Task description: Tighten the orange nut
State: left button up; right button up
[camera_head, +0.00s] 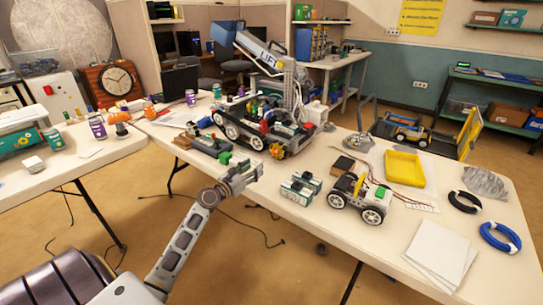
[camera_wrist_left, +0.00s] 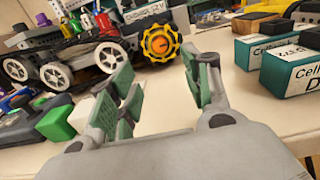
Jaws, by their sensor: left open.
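The orange nut (camera_wrist_left: 161,43) appears as an orange centre inside a yellow toothed wheel (camera_wrist_left: 150,52) on the side of a tracked robot in the left wrist view. In the head view the yellow wheel (camera_head: 277,150) shows at the robot's near side; the nut is too small to make out there. My left gripper (camera_head: 250,170) is over the table's front edge, just left of and nearer than the wheel. In the left wrist view its green-padded fingers (camera_wrist_left: 163,82) are apart with nothing between them. The wheel lies beyond the fingertips, not touched. My right gripper is not in view.
The tracked robot (camera_head: 265,125) with a raised lift arm stands behind the wheel. Labelled battery blocks (camera_head: 300,188) and a small wheeled car (camera_head: 358,195) stand to the right. A green-and-grey part (camera_wrist_left: 57,124) lies left of the fingers. Bare table shows between gripper and wheel.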

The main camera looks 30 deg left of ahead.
aim_at(273, 153)
pick_arm(q)
jog(key=shift+w, duration=1)
jog(key=shift+w+d, duration=0.15)
jog(key=shift+w, duration=0.85)
jog(key=shift+w+b, duration=0.35)
jog(key=shift+w, duration=0.6)
jog(key=shift+w+d, duration=0.1)
jog(key=shift+w, duration=1.15)
jog(key=shift+w+d+b, duration=0.2)
jog(key=shift+w+b, duration=0.5)
jog(key=shift+w, duration=1.55)
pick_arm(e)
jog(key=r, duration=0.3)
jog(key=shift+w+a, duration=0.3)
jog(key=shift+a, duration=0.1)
